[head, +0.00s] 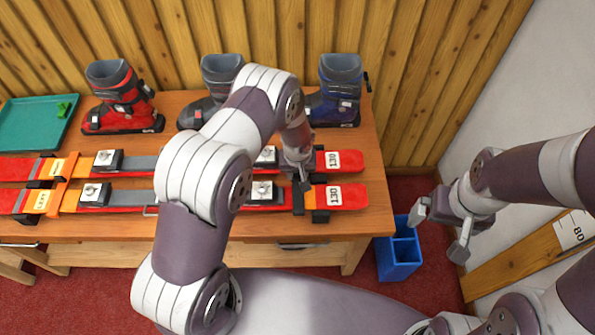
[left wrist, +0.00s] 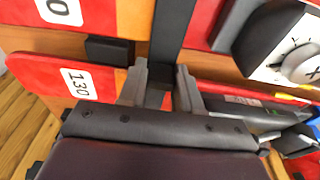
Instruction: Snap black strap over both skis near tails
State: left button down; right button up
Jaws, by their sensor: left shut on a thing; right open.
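Two red and orange skis, a far one (head: 340,160) and a near one (head: 345,196), lie side by side across the bench, their ends marked 130 at the right. A black strap (left wrist: 172,30) crosses the skis near these ends; it also shows in the head view (head: 298,203). My left gripper (head: 303,183) is over the near ski, shut on the strap; in the left wrist view its fingers (left wrist: 160,88) stand on either side of it. Whether the strap is fastened cannot be told. My right gripper (head: 440,222) is open and empty, right of the bench.
An orange strap (head: 63,180) crosses the skis at the left. Red (head: 118,98), grey (head: 215,80) and blue (head: 340,90) boots stand behind. A teal tray (head: 30,130) lies at back left. A blue bin (head: 398,262) stands on the floor below my right gripper.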

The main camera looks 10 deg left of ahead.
pick_arm(q)
jog(key=shift+c, duration=1)
grip_release()
jog(key=shift+r+p, duration=3.55)
jog(key=shift+r, duration=1.55)
jog(key=shift+f, duration=0.1)
